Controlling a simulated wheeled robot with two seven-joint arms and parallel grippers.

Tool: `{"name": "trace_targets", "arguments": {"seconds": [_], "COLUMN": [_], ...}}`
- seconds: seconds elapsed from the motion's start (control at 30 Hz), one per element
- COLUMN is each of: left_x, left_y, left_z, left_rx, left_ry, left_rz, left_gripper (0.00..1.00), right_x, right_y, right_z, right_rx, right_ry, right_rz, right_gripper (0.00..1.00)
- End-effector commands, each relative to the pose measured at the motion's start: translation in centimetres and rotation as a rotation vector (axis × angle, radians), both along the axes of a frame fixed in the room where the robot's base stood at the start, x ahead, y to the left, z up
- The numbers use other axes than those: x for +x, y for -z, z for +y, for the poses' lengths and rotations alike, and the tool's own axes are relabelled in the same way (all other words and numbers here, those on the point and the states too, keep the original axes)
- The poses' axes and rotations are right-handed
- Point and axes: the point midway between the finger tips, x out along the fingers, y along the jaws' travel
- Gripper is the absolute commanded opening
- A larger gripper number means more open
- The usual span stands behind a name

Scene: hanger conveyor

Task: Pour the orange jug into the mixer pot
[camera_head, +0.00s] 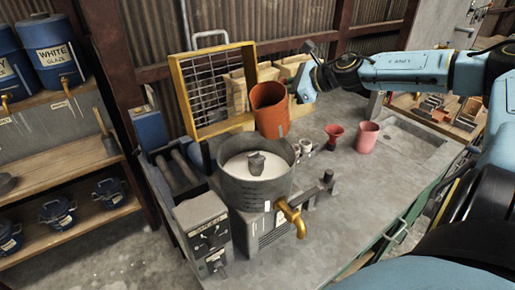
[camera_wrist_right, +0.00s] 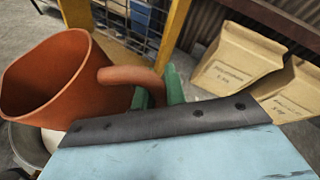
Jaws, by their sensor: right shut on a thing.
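The orange jug (camera_head: 271,108) is held up above the back right rim of the mixer pot in the head view, tilted slightly. In the right wrist view the jug (camera_wrist_right: 62,82) shows its open mouth and its handle. My right gripper (camera_wrist_right: 160,92) is shut on the jug's handle; its green fingers show there, partly hidden by the dark bracket. The grey mixer pot (camera_head: 254,194) stands on the bench with whitish contents and a grey mixing head in the middle. No stream from the jug is visible. My left gripper is not in view.
A yellow-framed mesh screen (camera_head: 183,98) stands behind the pot. A pink jug (camera_head: 366,138), a red funnel (camera_head: 334,135) and small cups (camera_head: 304,147) stand right of it. A brass spout (camera_head: 292,216) projects at the front. Paper bags (camera_wrist_right: 237,58) stand behind. The bench's front right is clear.

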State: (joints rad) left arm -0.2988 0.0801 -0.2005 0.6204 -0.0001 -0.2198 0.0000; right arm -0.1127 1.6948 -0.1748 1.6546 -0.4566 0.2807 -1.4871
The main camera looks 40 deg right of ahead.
Motion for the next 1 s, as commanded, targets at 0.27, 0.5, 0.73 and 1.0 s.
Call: {"name": "trace_targets", "arguments": {"seconds": [0.27, 0.5, 0.73, 1.0], "left_x": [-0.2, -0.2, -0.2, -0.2], "left_y": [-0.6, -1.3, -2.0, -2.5], "left_z": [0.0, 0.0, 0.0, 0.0], "left_rx": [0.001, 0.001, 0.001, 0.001], "left_ry": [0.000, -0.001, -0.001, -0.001], "left_rz": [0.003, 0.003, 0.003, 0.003], "left_gripper": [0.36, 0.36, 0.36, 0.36], "right_x": [0.0, 0.0, -0.1, -0.2], "right_y": [-0.5, -0.8, -1.2, -1.3], "right_z": [0.0, -0.1, -0.1, -0.1], "right_rx": [-0.018, -0.046, -0.075, -0.099], "right_ry": [0.001, 0.002, 0.000, 0.001], "right_rz": [-0.008, -0.018, -0.025, -0.032], "right_gripper": [0.00, 0.00, 0.00, 0.00]}}
